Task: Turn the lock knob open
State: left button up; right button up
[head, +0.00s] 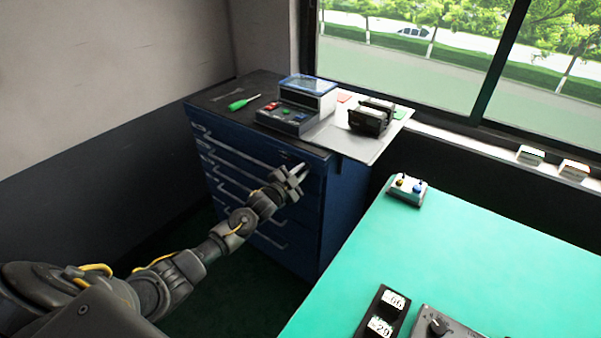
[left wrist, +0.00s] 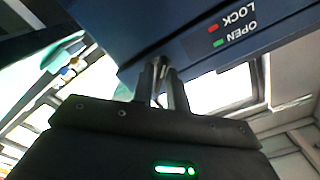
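The lock knob (left wrist: 159,62) is a small metal piece on the blue cabinet face in the left wrist view, mostly hidden by my fingertips. Beside it are the printed words LOCK with a red mark (left wrist: 213,28) and OPEN with a green mark (left wrist: 218,43). My left gripper (head: 299,174) is at the upper right of the blue drawer cabinet's front (head: 240,175). In the left wrist view its two fingers (left wrist: 161,75) stand apart with a narrow gap, tips at the knob. I cannot tell whether they touch it. My right gripper is not in view.
On the cabinet top are a green screwdriver (head: 243,102), a control box (head: 297,105) and a black device (head: 371,117) on a light sheet. A green table (head: 480,240) at right carries a small button box (head: 406,190) and number displays (head: 381,313).

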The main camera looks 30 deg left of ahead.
pick_arm(q)
grip_shut()
jog(key=shift+m, duration=0.4)
jog(key=m+b, duration=0.1)
jog(key=m, duration=0.2)
jog(key=shift+m, duration=0.4)
jog(key=m+b, duration=0.1)
jog(key=m, duration=0.3)
jog(key=shift+m, duration=0.3)
jog(key=shift+f+m+b, duration=0.1)
jog(key=shift+m+b, duration=0.85)
jog(key=shift+m, duration=3.35)
jog(key=shift+o, duration=1.9)
grip_release()
